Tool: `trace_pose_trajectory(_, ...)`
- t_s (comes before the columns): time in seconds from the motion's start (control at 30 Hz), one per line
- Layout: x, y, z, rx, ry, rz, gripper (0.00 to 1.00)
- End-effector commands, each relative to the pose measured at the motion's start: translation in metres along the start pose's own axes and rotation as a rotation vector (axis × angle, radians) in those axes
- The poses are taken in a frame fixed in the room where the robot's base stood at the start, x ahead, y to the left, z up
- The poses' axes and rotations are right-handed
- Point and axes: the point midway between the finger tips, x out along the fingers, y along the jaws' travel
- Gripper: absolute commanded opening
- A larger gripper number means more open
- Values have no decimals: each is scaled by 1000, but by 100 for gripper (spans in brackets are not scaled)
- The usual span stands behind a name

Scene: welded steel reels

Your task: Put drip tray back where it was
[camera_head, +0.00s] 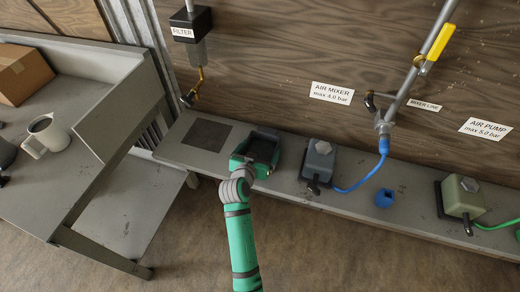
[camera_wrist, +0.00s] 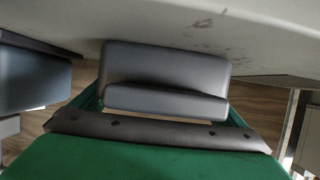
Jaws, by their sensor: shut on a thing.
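The drip tray (camera_head: 264,148) is a dark, squarish, shallow tray at the shelf, left of the blue-grey air mixer unit. My gripper (camera_head: 250,167), at the end of my green arm, is shut on its near side. I cannot tell whether the tray rests on the shelf or is just above it. In the wrist view the grey gripper parts (camera_wrist: 165,75) fill the middle; I cannot make out the tray clearly there. A dark square patch (camera_head: 207,135) lies flat on the shelf left of the tray, below the filter (camera_head: 190,30).
The long grey shelf (camera_head: 350,205) runs along the wooden wall. On it stand the mixer unit (camera_head: 319,160), a blue fitting (camera_head: 384,198) and the greenish air pump unit (camera_head: 462,197). A blue hose (camera_head: 362,182) crosses it. A bench (camera_head: 95,80) with a mug (camera_head: 46,132) is at left.

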Motion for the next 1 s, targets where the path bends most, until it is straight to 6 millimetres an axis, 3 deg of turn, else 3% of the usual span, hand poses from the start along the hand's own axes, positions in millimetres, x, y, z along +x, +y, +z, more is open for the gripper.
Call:
trace_pose_trajectory(0.03, 0, 0, 0, 0, 2, 0, 47)
trace_pose_trajectory(0.07, 1, 0, 2, -1, -1, 0, 96)
trace_pose_trajectory(0.1, 1, 0, 2, -1, -1, 0, 100)
trace_pose_trajectory(0.47, -7, 0, -1, -1, 0, -1, 100)
trace_pose_trajectory(1.0, -103, 0, 0, -1, -1, -1, 100)
